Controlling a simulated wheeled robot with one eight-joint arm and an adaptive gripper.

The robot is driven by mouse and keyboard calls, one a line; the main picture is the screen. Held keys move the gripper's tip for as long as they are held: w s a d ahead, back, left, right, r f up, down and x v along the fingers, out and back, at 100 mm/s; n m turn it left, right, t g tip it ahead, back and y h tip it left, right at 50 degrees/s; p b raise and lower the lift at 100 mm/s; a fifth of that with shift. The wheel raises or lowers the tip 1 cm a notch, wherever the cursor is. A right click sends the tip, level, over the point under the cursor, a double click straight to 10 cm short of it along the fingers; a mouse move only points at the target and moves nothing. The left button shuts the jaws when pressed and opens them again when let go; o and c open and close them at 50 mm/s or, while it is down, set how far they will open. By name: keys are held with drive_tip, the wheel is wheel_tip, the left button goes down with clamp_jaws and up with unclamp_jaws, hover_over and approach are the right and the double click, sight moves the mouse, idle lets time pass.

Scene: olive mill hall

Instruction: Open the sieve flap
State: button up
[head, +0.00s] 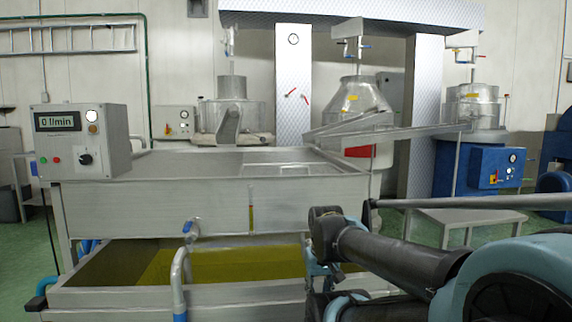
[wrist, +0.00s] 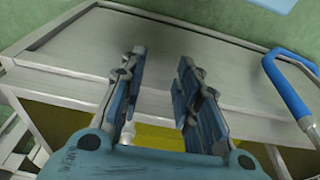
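A long metal tank (head: 150,208) stands in front of me in the head view. On its top lies a pale rectangular framed piece (head: 275,170), which may be the sieve flap; I cannot tell for sure. My gripper (wrist: 160,68) is open and empty in the wrist view, its two fingers apart. A grey metal panel (wrist: 215,75) lies beyond the fingers, with no clear contact. A bent handle with a blue sleeve (wrist: 284,85) shows to the right of the fingers.
A control box (head: 82,142) reading "0 l/min" stands on the tank's left end. A basin of yellow-green liquid (head: 215,265) sits below, with a bent pipe (head: 179,275) and a blue-handled tap (head: 190,228) in front. A low table (head: 465,216) stands at right.

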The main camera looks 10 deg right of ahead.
drive_tip(key=shift+r, duration=0.1)
drive_tip(key=w+a+r+n, duration=0.1)
drive_tip(key=w+r+n, duration=0.5)
drive_tip(key=w+r, duration=0.85)
drive_tip(key=w+a+r+n, duration=0.1)
drive_tip(key=w+r+n, duration=0.5)
drive_tip(key=w+r, duration=0.9)
drive_tip(key=w+a+r+n, duration=0.1)
drive_tip(key=w+r+n, duration=0.7)
drive_tip(key=r, duration=1.1)
drive_tip(key=w+f, duration=0.1)
drive_tip(key=f, duration=0.4)
drive_tip(key=w+f+m, duration=0.1)
drive_tip(key=w+f, duration=0.1)
drive_tip(key=f, duration=0.4)
drive_tip(key=w+f+m, duration=0.1)
drive_tip(key=w+f, duration=0.1)
drive_tip(key=f, duration=0.4)
drive_tip(key=shift+f, duration=0.2)
